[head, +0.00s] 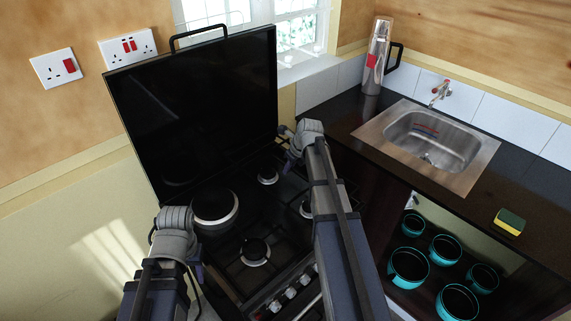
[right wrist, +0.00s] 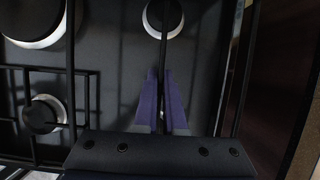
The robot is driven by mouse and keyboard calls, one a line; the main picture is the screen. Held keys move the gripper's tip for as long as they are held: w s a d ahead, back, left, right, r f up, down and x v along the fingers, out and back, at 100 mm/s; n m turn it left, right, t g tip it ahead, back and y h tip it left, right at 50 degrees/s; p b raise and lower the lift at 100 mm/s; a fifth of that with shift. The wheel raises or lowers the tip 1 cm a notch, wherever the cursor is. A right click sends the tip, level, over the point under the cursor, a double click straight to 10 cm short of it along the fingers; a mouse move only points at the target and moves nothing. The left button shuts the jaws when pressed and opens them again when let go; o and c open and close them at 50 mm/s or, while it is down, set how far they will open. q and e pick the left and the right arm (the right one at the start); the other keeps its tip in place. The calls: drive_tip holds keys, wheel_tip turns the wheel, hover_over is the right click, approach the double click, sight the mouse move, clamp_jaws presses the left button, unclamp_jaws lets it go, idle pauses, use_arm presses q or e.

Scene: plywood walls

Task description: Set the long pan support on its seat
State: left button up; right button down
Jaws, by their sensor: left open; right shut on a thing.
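The long pan support (right wrist: 163,58) is a dark bar grate over the right side of the hob. My right gripper (right wrist: 161,75) is shut on one of its thin bars, which runs away from the fingers toward a round burner. In the head view my right gripper (head: 289,158) is at the rear right of the hob, and its arm hides part of the support. I cannot tell whether the support touches the hob (head: 228,262) or hangs just above it. My left gripper (head: 198,270) is open at the hob's left side, its fingers partly hidden by the wrist.
The dark lid (head: 195,105) stands raised behind the hob. Another grate surrounds the front left burner (head: 254,250). A large burner (head: 214,207) is beside it. To the right are a sink (head: 425,140), flask (head: 376,60), sponge (head: 509,221) and several teal pots (head: 409,266) below.

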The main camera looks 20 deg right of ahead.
sight(296, 172)
drive_tip(key=shift+w, duration=0.2)
idle(0.3)
drive_tip(key=shift+f+b, duration=2)
drive_tip(key=shift+f+b, duration=2.45)
drive_tip(key=shift+b, duration=0.05)
drive_tip(key=c, duration=0.9)
unclamp_jaws()
drive_tip(key=shift+s, duration=0.1)
drive_tip(key=p+v, duration=0.7)
drive_tip(key=v, duration=0.1)
drive_tip(key=shift+a, duration=0.1)
